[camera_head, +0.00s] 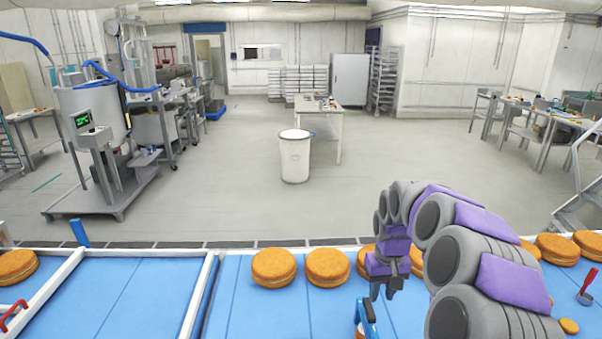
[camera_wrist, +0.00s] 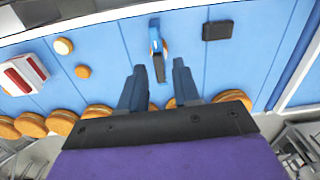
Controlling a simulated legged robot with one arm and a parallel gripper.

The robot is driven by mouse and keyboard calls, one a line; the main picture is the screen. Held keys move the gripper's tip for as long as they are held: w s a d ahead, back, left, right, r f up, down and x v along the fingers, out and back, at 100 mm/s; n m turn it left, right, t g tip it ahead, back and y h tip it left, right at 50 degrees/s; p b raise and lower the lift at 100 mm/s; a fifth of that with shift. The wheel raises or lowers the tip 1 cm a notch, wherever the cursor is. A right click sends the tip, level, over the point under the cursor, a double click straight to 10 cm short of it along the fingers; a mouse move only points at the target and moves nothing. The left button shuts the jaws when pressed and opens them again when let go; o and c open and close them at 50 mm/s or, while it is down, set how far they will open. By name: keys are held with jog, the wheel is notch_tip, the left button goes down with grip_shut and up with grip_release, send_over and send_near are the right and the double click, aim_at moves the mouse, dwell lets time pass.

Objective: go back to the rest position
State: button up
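My gripper (camera_head: 386,288) hangs over the blue belt at the right in the head view, pointing down. In the wrist view its two fingers (camera_wrist: 159,85) stand apart with nothing between them. A blue-handled tool (camera_wrist: 157,48) lies on the belt just beyond the fingertips. It also shows below the gripper in the head view (camera_head: 368,318), partly cut off by the frame. My purple and grey arm covers part of the belt to the right.
Filled rounds (camera_head: 273,267) line the far edge of the belt (camera_head: 250,315). A red-handled tool (camera_head: 587,288) lies at the right. The wrist view shows a dark block (camera_wrist: 217,30) and a red and white box (camera_wrist: 20,75). A white bin (camera_head: 294,158) stands on open floor beyond.

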jog(key=s+a+n+b, duration=0.15)
jog(key=s+a, duration=0.25)
jog(key=s, duration=0.4)
jog(key=s+a+b, duration=0.3)
jog(key=s+a, duration=0.2)
jog(key=s, duration=0.3)
jog(key=s+f+g+b, duration=0.1)
jog(key=s+f+b, duration=0.1)
jog(key=s, duration=0.8)
jog(key=s+a+f+m+b, duration=0.1)
jog(key=s+f+b, duration=0.2)
jog(key=s, duration=0.8)
jog(key=shift+s+a+f+g, duration=0.3)
jog(key=shift+f+g, duration=0.1)
jog(key=shift+f, duration=0.45)
jog(key=shift+d+m, duration=0.2)
jog(key=shift+m, duration=0.05)
